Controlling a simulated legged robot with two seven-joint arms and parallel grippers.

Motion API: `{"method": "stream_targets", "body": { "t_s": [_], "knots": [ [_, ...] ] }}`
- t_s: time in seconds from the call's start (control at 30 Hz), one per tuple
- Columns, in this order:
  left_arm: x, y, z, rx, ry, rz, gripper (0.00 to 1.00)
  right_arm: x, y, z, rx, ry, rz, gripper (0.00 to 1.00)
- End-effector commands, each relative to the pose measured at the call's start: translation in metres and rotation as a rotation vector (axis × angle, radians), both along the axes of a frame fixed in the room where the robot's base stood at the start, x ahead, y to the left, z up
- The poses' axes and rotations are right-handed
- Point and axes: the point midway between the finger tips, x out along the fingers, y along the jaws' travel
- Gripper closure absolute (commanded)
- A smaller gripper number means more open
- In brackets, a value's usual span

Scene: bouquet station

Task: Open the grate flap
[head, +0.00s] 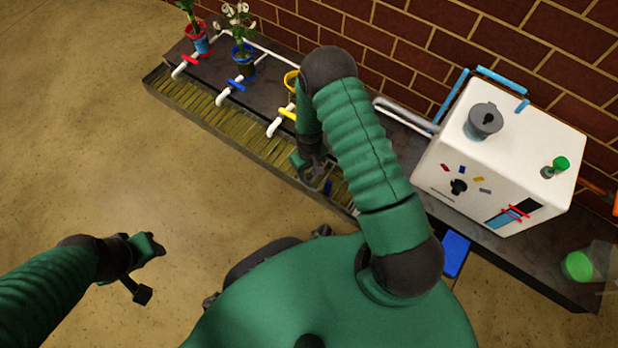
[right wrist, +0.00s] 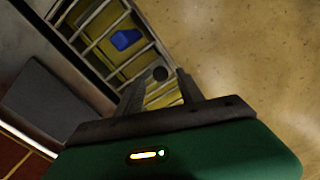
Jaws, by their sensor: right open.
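A slatted grate (head: 215,108) runs along the front of the dark bench. Its right end, near my right gripper (head: 316,174), has grey bars and seems to be the flap. In the right wrist view these grey bars (right wrist: 103,42) lie over a yellowish bottom, with a blue object (right wrist: 126,39) showing between them. A dark round knob (right wrist: 160,73) shows at the grate's edge, between the open fingertips of my right gripper (right wrist: 160,88); contact cannot be told. My left gripper (head: 146,268) is open and empty over the floor, far from the grate.
Potted plants in red (head: 198,40), blue (head: 243,58) and yellow (head: 291,82) pots stand behind white pipes with coloured valves. A white box machine (head: 500,150) stands on the bench at right. A green item (head: 578,266) is at far right. The floor at left is clear.

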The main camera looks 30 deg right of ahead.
Motion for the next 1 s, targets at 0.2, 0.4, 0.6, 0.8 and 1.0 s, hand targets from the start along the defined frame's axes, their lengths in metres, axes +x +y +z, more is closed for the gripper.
{"method": "stream_targets", "body": {
  "t_s": [0.2, 0.4, 0.6, 0.8, 1.0],
  "knots": [
    [0.0, 0.0, -0.017, 0.0, 0.0, 0.0, 0.64, 0.0, 0.0, -0.025, 0.0, 0.0, 0.0, 0.55],
    [0.0, 0.0, -0.016, 0.0, 0.0, 0.0, 0.64, 0.0, 0.0, -0.024, 0.0, 0.0, 0.0, 0.55],
    [0.0, 0.0, -0.016, 0.0, 0.0, 0.0, 0.64, 0.0, 0.0, -0.024, 0.0, 0.0, 0.0, 0.75],
    [0.0, 0.0, -0.016, 0.0, 0.0, 0.0, 0.64, 0.0, 0.0, -0.024, 0.0, 0.0, 0.0, 1.0],
    [0.0, 0.0, -0.016, 0.0, 0.0, 0.0, 0.64, 0.0, 0.0, -0.024, 0.0, 0.0, 0.0, 1.0]
  ]
}}
